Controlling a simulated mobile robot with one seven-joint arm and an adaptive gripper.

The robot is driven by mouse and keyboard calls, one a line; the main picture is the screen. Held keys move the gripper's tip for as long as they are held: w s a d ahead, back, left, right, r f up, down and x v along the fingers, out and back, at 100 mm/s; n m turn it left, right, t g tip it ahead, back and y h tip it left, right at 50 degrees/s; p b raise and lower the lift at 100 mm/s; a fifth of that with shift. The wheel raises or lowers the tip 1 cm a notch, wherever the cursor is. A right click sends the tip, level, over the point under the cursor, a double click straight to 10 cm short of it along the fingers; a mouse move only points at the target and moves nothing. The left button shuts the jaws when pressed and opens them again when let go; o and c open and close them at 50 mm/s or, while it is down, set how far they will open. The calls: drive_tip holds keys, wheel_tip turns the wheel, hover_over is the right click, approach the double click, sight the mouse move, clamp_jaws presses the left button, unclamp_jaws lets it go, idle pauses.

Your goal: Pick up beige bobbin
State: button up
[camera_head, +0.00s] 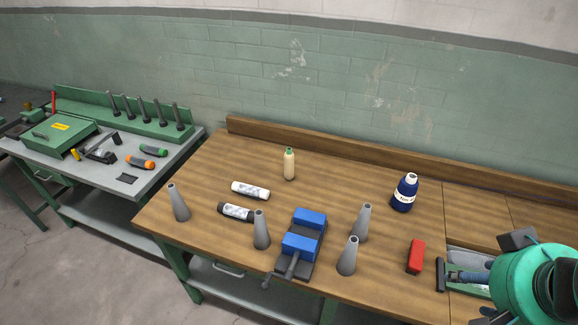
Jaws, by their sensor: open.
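The beige bobbin (289,165) stands upright on the wooden bench, near the back and left of the bench's middle. It has a green top, and nothing touches it. My gripper (466,277) is at the lower right, partly hidden by my green arm. It is open and well to the right of and in front of the bobbin, far from it. What lies between its fingers is hard to make out.
Several grey cones (179,204) stand along the front of the bench (335,178). A blue vise (301,246), a white tube (250,190), a dark tube (236,212), a navy bottle (404,194) and a red block (415,257) are around. Bare wood surrounds the bobbin.

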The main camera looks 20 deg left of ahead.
drive_tip(key=shift+w+r, duration=0.1)
drive_tip(key=w+a+r+n+p, duration=0.1)
drive_tip(key=w+a+r+p, duration=0.15)
drive_tip(key=w, duration=0.55)
drive_tip(key=w+a+r+n+p, duration=0.1)
drive_tip(key=w+a+r+p, duration=0.1)
drive_tip(key=w+a+r, duration=0.35)
drive_tip(key=w+a+f+n+y+p, duration=0.15)
drive_tip(key=w+a, duration=0.35)
drive_tip(key=w, duration=0.5)
drive_tip(key=w+a+f+p, duration=0.1)
drive_tip(key=w+a+p, duration=0.3)
drive_tip(key=w, duration=0.5)
drive_tip(key=w+a+f+n+g+p, duration=0.1)
drive_tip(key=w+a+f, duration=0.45)
drive_tip(key=a, duration=0.35)
drive_tip(key=w+a+f+n+p, duration=0.15)
drive_tip(key=w+a+f, duration=0.25)
drive_tip(key=w+a, duration=0.4)
drive_tip(key=w+a+f+n+g+y+p, duration=0.1)
drive_tip(key=w+a+f+p, duration=0.2)
drive_tip(key=a+f, duration=1.1)
drive_tip(key=shift+w+a+p, duration=0.4)
drive_tip(key=shift+a+p, duration=0.05)
drive_tip(key=shift+a, duration=0.3)
drive_tip(key=shift+f, duration=0.15)
